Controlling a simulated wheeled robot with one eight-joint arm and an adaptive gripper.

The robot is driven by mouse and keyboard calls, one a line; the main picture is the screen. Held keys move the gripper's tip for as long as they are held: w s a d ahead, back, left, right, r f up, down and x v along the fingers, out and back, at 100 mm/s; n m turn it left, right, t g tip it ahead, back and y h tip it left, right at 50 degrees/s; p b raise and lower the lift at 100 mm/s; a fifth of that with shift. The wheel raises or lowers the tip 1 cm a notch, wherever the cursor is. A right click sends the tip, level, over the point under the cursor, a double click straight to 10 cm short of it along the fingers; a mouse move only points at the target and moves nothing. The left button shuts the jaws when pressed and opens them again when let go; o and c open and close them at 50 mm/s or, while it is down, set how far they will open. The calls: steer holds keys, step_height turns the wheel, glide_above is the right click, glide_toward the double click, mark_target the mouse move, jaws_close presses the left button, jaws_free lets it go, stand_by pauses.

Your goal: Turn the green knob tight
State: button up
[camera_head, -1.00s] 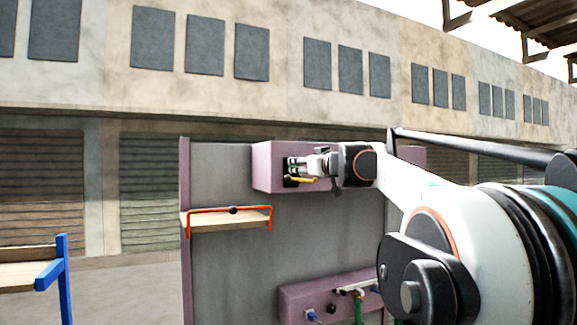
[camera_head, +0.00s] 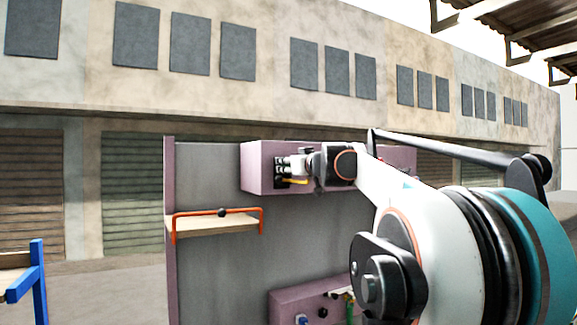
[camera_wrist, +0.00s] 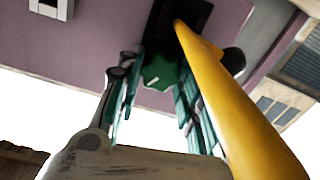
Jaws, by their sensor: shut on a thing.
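The green knob (camera_wrist: 160,72) sits on a black plate (camera_wrist: 160,20) on the mauve box and shows in the wrist view between my fingers. My gripper (camera_wrist: 152,88) is shut on it, with a dark green-padded finger on each side. In the head view my gripper (camera_head: 283,166) is at the front of the upper mauve box (camera_head: 258,163), and its fingers hide the knob there. The arm reaches in from the right.
A yellow lever (camera_wrist: 235,105) runs close along the right of my fingers. A wooden shelf (camera_head: 215,226) with an orange rail is below left. A lower mauve box (camera_head: 283,303) carries fittings. A blue frame (camera_head: 38,280) stands at far left.

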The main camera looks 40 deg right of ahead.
steer(key=m, duration=0.4)
steer(key=shift+m, duration=0.3)
steer(key=o, duration=1.1)
steer(key=shift+c, duration=0.2)
steer(key=shift+s, duration=0.1)
steer(key=shift+v, duration=3.65)
